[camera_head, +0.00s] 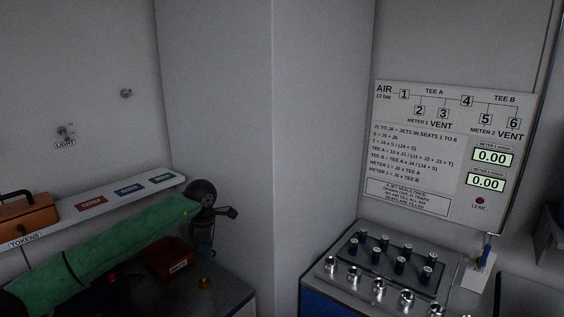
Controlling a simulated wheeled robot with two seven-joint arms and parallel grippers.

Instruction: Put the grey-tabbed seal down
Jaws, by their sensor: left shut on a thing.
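My left gripper (206,250) hangs at the end of my green-sleeved arm, pointing down above the dark bench at lower left. It is shut on a small bluish piece at its fingertips, too small and dark for me to make out a grey tab. A small brass-coloured piece (205,283) is on the bench just below the gripper, apart from it. A red tray (168,257) is just left of the gripper, partly hidden behind my arm. My right gripper is not in view.
A white shelf (52,226) carries red, blue and green labels and an orange-brown box (27,212). A wall corner juts out between the left bench and the right bench. There, a dark rack (388,262) holds several jets, with several silver seats (354,275) in front. A panel (447,150) reads 0.00 twice.

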